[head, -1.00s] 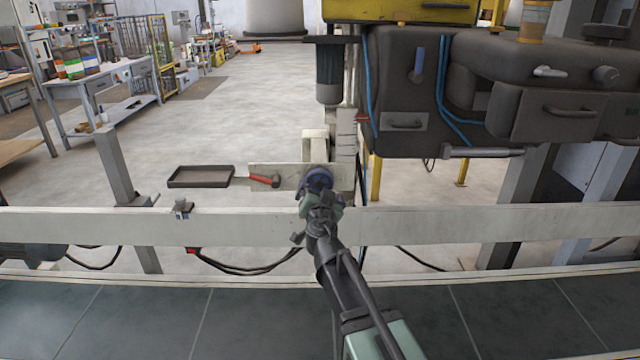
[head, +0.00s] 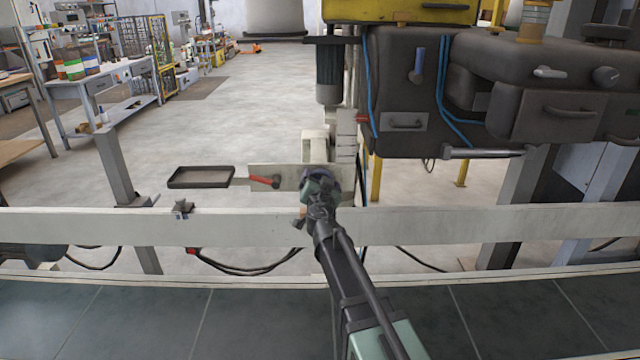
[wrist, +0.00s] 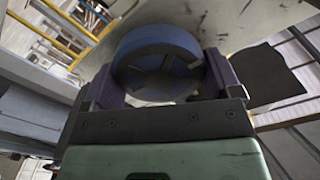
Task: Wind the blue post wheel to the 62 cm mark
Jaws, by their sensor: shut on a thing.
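The blue wheel (wrist: 158,52) fills the upper middle of the wrist view, a round rim with spokes. My gripper (wrist: 162,72) is shut on it, with one dark jaw on each side of the rim. In the head view my gripper (head: 320,183) is at the front of the pale post, and it hides most of the wheel. A pale scale plate (head: 346,138) with dark tick marks stands upright behind it. A red pointer (head: 361,119) lies beside the plate's upper part. The numbers are too small to read.
A pale rail (head: 440,222) crosses in front, below my gripper. A dark shallow tray (head: 200,177) and a red-handled tool (head: 264,181) are to the left. The large dark machine body (head: 415,95) with blue hoses overhangs on the right.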

